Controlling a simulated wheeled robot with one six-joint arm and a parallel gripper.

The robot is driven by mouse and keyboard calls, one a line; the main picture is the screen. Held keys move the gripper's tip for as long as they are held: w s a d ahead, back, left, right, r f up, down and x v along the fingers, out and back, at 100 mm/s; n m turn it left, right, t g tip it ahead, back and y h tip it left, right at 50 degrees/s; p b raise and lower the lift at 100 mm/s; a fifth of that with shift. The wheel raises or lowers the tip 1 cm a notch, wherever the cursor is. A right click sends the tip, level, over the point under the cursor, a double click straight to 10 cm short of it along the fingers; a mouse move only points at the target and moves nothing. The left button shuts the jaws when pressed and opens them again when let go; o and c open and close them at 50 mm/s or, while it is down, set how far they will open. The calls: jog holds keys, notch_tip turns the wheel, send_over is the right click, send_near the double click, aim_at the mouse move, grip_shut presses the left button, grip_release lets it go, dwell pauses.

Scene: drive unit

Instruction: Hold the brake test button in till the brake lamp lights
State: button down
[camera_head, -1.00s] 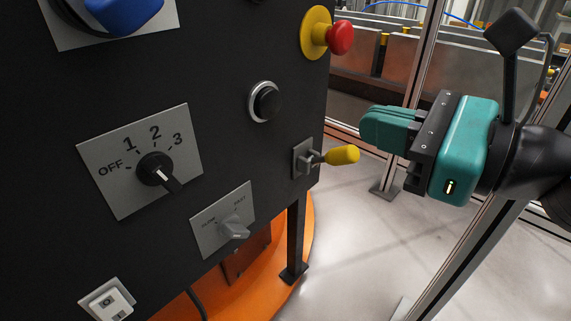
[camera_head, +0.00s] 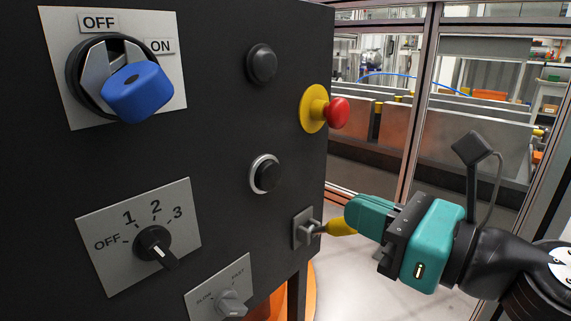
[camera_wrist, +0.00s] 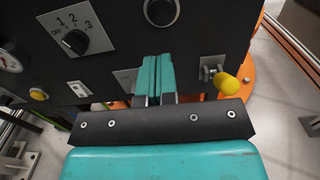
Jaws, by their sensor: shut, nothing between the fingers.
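A black round push button (camera_head: 267,173) with a silver ring sits on the dark panel; it also shows in the wrist view (camera_wrist: 160,11). I see no label naming it the brake test button. A dark, unlit dome (camera_head: 261,64) sits above it; I cannot tell whether this is the brake lamp. My teal gripper (camera_head: 350,210) is shut and empty, right of and lower than the button in the head view, and apart from it. In the wrist view my fingertips (camera_wrist: 157,58) point at the panel below the button.
A yellow-tipped lever (camera_head: 341,228) is partly behind my fingers in the head view and right of them in the wrist view. A red emergency knob (camera_head: 337,113) juts out above. A blue rotary handle (camera_head: 137,92), numbered selector (camera_head: 154,243) and slow/fast knob (camera_head: 231,302) are left.

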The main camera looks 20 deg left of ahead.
aim_at(274, 175)
jog(key=p+x, duration=0.6)
jog(key=x, duration=0.6)
jog(key=shift+w+a, duration=0.2)
jog(key=shift+w+p, duration=0.1)
jog(key=shift+p, duration=0.2)
